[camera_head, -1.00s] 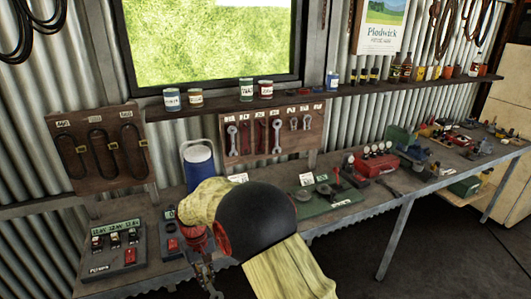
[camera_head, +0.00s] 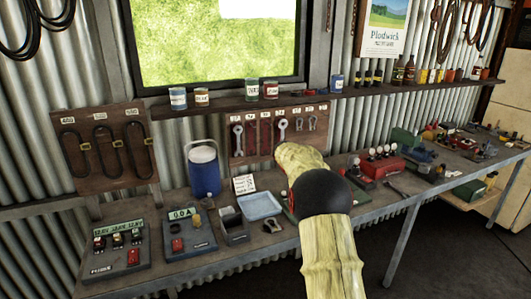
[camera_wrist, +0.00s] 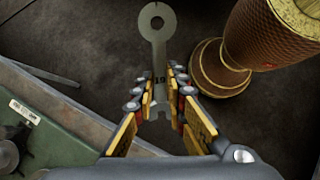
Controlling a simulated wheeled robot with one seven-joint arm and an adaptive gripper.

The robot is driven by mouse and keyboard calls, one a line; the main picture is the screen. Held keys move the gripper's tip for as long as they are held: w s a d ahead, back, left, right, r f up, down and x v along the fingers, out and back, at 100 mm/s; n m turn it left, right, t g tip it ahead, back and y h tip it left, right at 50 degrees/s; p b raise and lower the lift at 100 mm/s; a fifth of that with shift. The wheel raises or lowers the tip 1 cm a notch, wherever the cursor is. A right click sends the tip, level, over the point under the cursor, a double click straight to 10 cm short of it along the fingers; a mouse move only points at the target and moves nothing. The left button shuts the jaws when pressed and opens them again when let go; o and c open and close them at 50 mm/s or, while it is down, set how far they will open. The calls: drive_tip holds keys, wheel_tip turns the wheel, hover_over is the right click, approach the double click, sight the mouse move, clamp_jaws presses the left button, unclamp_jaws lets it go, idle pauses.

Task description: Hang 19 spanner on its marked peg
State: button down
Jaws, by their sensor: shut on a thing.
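A flat grey spanner (camera_wrist: 157,45) marked 19 is in the wrist view, ring end pointing away and open jaw near my palm. My gripper (camera_wrist: 160,82) is shut on it near its open jaw. In the head view my own arm hides gripper and spanner. The brown pegboard (camera_head: 238,156) stands upright at the back of the bench, below the window.
A blue jug (camera_head: 204,175) and a pale blue tray (camera_head: 262,206) are on the bench left of my arm. A red device (camera_head: 384,165) stands to its right. The shelf (camera_head: 225,106) above holds several tins. A green board (camera_wrist: 50,148) shows in the wrist view.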

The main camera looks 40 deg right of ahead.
drive_tip(key=s+d+r+n+t+h+b, duration=0.1)
drive_tip(key=d+r+n+t+h, duration=0.3)
drive_tip(key=n, duration=0.5)
drive_tip(key=s+d+r+n+t+h+b, duration=0.1)
drive_tip(key=d+r+n+t+h, duration=0.1)
drive_tip(key=r+n+t+h, duration=0.45)
drive_tip(key=w+a+r+n+t+y, duration=0.2)
drive_tip(key=w+a+n+t+y, duration=0.1)
drive_tip(key=a+n+t, duration=0.3)
drive_tip(key=w+a+r+n+t+y, duration=0.2)
drive_tip(key=w+a+n+t+y, duration=0.1)
drive_tip(key=a+n+t+y, duration=0.3)
drive_tip(key=n, duration=0.2)
drive_tip(key=shift+w+n, duration=0.3)
drive_tip(key=shift+n, duration=0.05)
drive_tip(key=shift+a, duration=0.1)
